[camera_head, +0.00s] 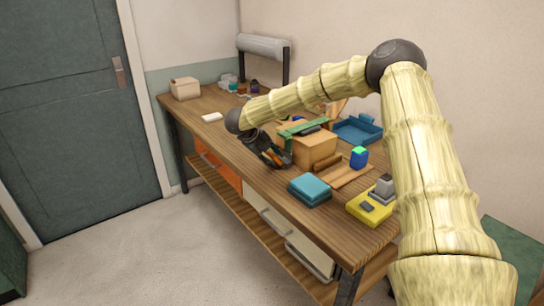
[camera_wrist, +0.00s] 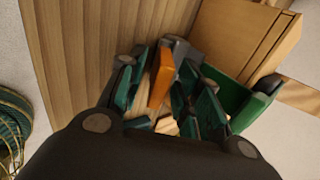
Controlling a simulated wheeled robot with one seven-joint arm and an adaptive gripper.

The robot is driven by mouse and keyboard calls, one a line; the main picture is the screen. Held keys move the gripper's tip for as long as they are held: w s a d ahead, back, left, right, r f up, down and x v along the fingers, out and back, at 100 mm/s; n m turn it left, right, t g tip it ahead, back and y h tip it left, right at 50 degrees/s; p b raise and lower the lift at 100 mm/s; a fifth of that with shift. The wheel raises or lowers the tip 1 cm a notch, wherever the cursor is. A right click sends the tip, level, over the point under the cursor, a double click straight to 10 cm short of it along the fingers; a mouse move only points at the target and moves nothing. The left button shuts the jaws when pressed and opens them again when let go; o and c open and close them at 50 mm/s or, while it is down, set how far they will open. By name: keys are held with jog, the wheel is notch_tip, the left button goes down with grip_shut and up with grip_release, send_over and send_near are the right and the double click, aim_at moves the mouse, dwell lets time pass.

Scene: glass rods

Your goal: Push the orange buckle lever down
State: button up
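The orange buckle lever (camera_wrist: 162,84) shows in the wrist view, standing between the fingers of my gripper (camera_wrist: 165,98). The dark teal fingers are spread to either side of it; contact with the lever cannot be made out. A tan cardboard box (camera_wrist: 228,35) with a green strap (camera_wrist: 254,106) is just right of the fingers. In the head view my gripper (camera_head: 272,152) is at the left front side of the box (camera_head: 318,147), and the green strap (camera_head: 303,127) crosses its top.
The wooden workbench (camera_head: 235,137) also holds a blue tray (camera_head: 357,129) behind the box, and a blue folded stack (camera_head: 310,189), a blue-green block (camera_head: 359,157) and a yellow device (camera_head: 370,207) towards the right. A small white item (camera_head: 212,117) lies left of my gripper, with bare wood around it.

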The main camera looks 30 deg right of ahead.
aim_at(268, 172)
jog(key=shift+c, duration=0.2)
jog(key=shift+d, duration=0.1)
grip_shut()
jog(key=shift+f+h, duration=0.15)
jog(key=shift+h, duration=0.15)
dwell(0.4)
jog(key=f+h+b, duration=0.1)
jog(key=a+h+b, duration=0.1)
jog(key=h, duration=0.1)
jog(key=shift+a+f+h+b, duration=0.3)
jog(key=shift+f, duration=0.05)
jog(key=shift+a+f+t+h+b, duration=0.3)
jog(key=shift+f+h+b, duration=0.25)
jog(key=shift+h+b, duration=0.5)
jog(key=shift+f+h+b, duration=0.35)
jog(key=shift+h+b, duration=0.55)
jog(key=shift+h, duration=0.25)
jog(key=shift+s, duration=0.1)
